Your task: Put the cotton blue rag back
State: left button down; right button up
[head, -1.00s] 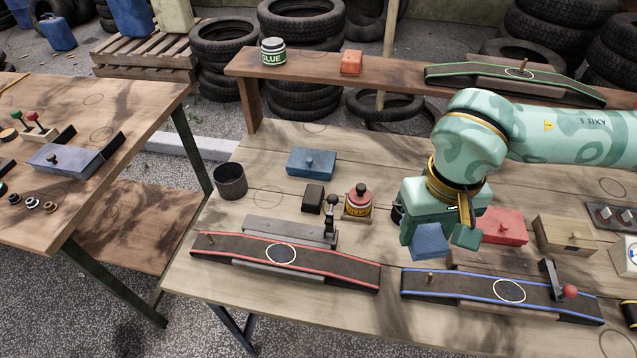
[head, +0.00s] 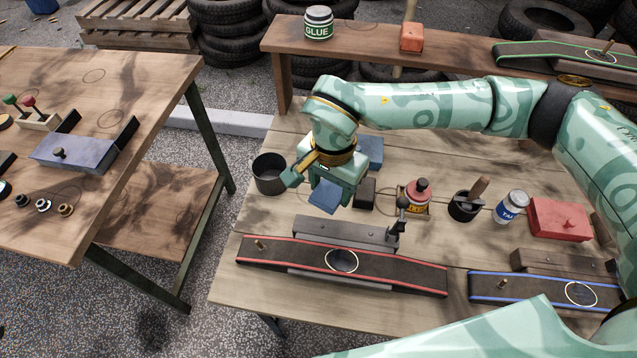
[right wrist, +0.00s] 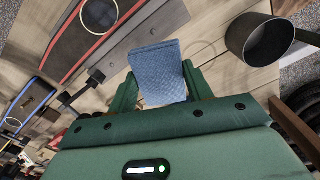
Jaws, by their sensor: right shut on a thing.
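My right gripper (head: 318,188) is shut on the blue rag (head: 324,196), a small folded cloth block. It holds the rag above the bench, behind the red-edged strip (head: 300,262) and right of the dark round cup (head: 270,178). In the right wrist view the rag (right wrist: 158,68) sits between the two green fingers, with the cup (right wrist: 262,40) at upper right. My left gripper is not in view.
A blue box (head: 371,150) stands partly hidden behind my right gripper. A black block (head: 365,193), a red-topped bottle (head: 417,195), a mortar (head: 466,205) and a white jar (head: 511,207) stand to the right. A raised shelf (head: 350,42) runs behind.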

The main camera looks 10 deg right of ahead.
jog(key=w+f+b, duration=0.1)
jog(key=w+f, duration=0.2)
jog(key=w, duration=0.1)
jog(key=w+f+b, duration=0.2)
jog(key=w+f, duration=0.2)
jog(key=shift+a, duration=0.1)
jog(key=shift+w+f, duration=0.2)
jog(key=shift+w, duration=0.05)
jog(key=shift+w+f+b, duration=0.15)
jog(key=shift+f+b, duration=0.15)
notch_tip(320, 180, down, 3)
jog(key=shift+b, duration=0.55)
jog(key=shift+r, duration=0.1)
jog(key=o, duration=0.9)
jog(key=shift+o, duration=0.2)
